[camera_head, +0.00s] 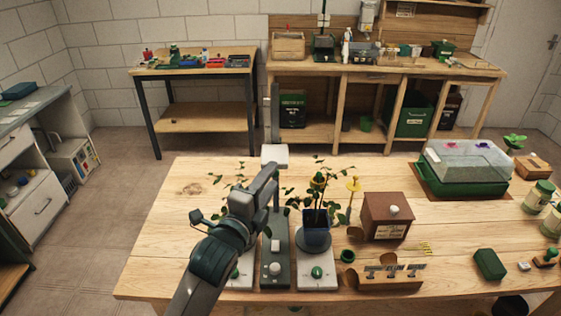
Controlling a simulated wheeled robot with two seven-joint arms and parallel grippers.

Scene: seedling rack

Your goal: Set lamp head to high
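The lamp stand has a dark upright post (275,112) and a dark grey base with a white block and a round knob (275,268). A pale box-shaped lamp head (274,155) sits on the post, below its top end. My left gripper (266,180) is just below and in front of the lamp head, hiding the lower post. Its fingers overlap the post in the picture; I cannot tell whether they touch anything or are open or shut. My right gripper is not in view.
A potted seedling (316,236) stands right of the lamp on a pale stand; another seedling (232,180) is partly hidden behind my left arm. A brown box (386,218), wooden tool holder (390,281) and green propagator (465,182) are further right. The table's left part is clear.

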